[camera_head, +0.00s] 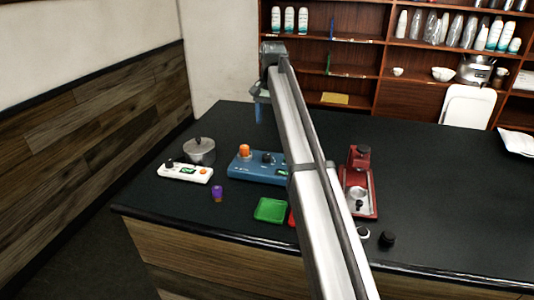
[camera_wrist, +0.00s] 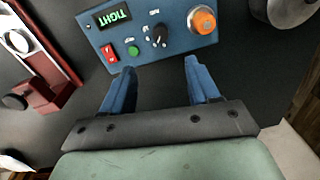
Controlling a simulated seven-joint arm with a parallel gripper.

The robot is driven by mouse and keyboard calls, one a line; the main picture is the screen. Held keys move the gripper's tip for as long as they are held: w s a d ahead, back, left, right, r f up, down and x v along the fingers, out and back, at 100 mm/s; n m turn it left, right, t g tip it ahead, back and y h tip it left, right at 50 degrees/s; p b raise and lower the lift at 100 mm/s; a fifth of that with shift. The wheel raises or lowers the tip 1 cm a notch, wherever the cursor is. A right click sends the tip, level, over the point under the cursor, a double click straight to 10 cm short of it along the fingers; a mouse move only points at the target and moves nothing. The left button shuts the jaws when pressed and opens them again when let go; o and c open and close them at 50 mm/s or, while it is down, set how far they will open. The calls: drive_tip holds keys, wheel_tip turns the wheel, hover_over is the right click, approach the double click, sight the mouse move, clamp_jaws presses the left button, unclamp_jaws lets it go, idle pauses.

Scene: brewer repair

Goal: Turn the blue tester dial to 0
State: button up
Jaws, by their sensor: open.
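The blue tester (camera_head: 240,168) sits on the black counter, left of my arm, its right end partly hidden. In the wrist view the tester (camera_wrist: 135,55) shows a lit green display (camera_wrist: 112,15), a red switch (camera_wrist: 109,53), a green button (camera_wrist: 133,50) and an orange knob (camera_wrist: 202,20). Its black dial (camera_wrist: 159,34) has small white labels around it; the pointer setting is too small to tell. My gripper (camera_wrist: 160,67) is open and empty, its blue fingers apart and short of the dial, which lies ahead of the gap. In the head view my gripper (camera_head: 259,112) is above the counter.
A white device (camera_head: 186,173) and a metal pot (camera_head: 200,150) stand left of the tester. A purple item (camera_head: 217,193) and a green tray (camera_head: 270,210) lie in front. A red machine (camera_head: 360,185) stands right of my arm. A black knob (camera_head: 387,239) lies near the front edge.

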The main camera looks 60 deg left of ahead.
sight(267, 155)
drive_tip(key=f, duration=1.3)
drive_tip(key=shift+s+a+f, duration=0.25)
drive_tip(key=shift+f, duration=0.1)
drive_tip(key=c, duration=1)
drive_tip(key=shift+n, duration=0.3)
drive_tip(key=n, duration=0.3)
drive_tip(key=shift+n, duration=2.1)
